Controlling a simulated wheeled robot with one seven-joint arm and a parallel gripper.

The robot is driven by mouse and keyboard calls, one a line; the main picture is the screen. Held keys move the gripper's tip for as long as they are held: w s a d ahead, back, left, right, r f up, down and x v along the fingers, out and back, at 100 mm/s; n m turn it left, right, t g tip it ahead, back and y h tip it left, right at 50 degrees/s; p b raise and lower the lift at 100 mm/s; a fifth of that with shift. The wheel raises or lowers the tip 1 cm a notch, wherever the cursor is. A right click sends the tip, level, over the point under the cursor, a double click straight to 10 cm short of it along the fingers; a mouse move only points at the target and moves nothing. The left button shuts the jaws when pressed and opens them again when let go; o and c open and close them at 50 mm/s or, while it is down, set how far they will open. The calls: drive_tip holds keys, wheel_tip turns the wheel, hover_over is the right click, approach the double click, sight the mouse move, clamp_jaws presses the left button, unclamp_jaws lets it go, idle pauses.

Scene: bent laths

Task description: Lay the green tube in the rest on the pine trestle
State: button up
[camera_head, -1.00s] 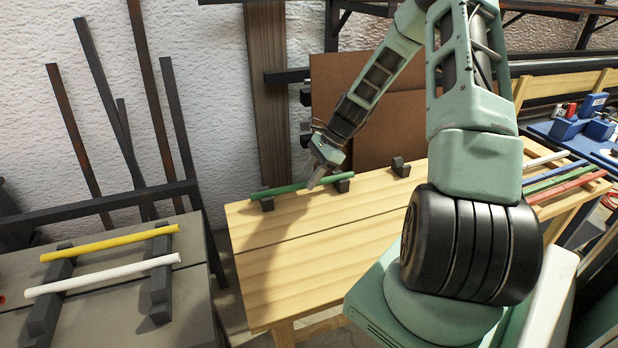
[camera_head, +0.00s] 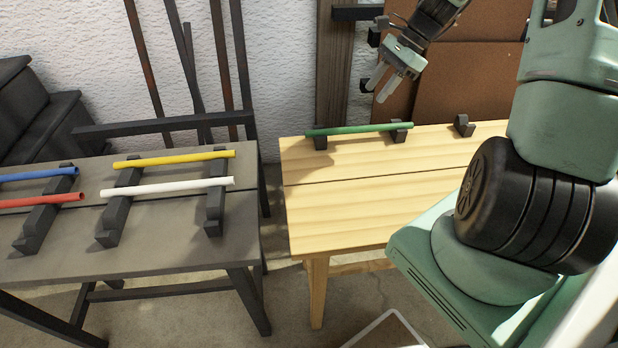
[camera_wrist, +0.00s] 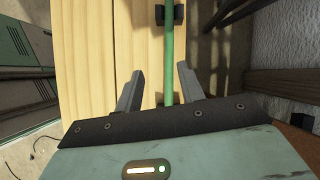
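The green tube (camera_head: 358,129) lies level across two dark rest blocks, a left one (camera_head: 320,140) and a right one (camera_head: 399,131), along the back edge of the pine trestle (camera_head: 370,180). My gripper (camera_head: 378,85) is open and empty, above the tube and apart from it. In the wrist view the green tube (camera_wrist: 169,62) runs between the open fingers (camera_wrist: 160,88), beyond their tips, with a dark rest block (camera_wrist: 178,14) at the top.
A third block (camera_head: 464,125) stands empty to the right. A grey trestle (camera_head: 180,258) at left carries yellow (camera_head: 174,158), white (camera_head: 167,187), blue (camera_head: 40,173) and red (camera_head: 42,200) tubes on dark rests. Brown boards (camera_head: 470,80) lean behind. The pine top's front is clear.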

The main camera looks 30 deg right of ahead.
drive_tip(key=s+a+r+n+g+h, duration=0.1)
drive_tip(key=s+a+r+n+g, duration=0.15)
drive_tip(key=a+n, duration=0.75)
drive_tip(key=s+a+r+n+g+h, duration=0.1)
drive_tip(key=s+a+n+h, duration=0.2)
drive_tip(key=a, duration=1.3)
drive_tip(key=s+a+r+n, duration=0.1)
drive_tip(key=s+a+n, duration=0.4)
drive_tip(key=s+n, duration=0.2)
drive_tip(key=s+a+n+t+h, duration=0.1)
drive_tip(key=s+a+n, duration=0.5)
drive_tip(key=s+n, duration=0.2)
drive_tip(key=shift+s+a+r, duration=0.3)
drive_tip(key=shift+s+r, duration=0.1)
drive_tip(key=shift+s, duration=0.55)
drive_tip(key=shift+t, duration=0.25)
wheel_tip(320, 180, up, 8)
drive_tip(key=p, duration=0.7)
drive_tip(key=shift+f, duration=0.2)
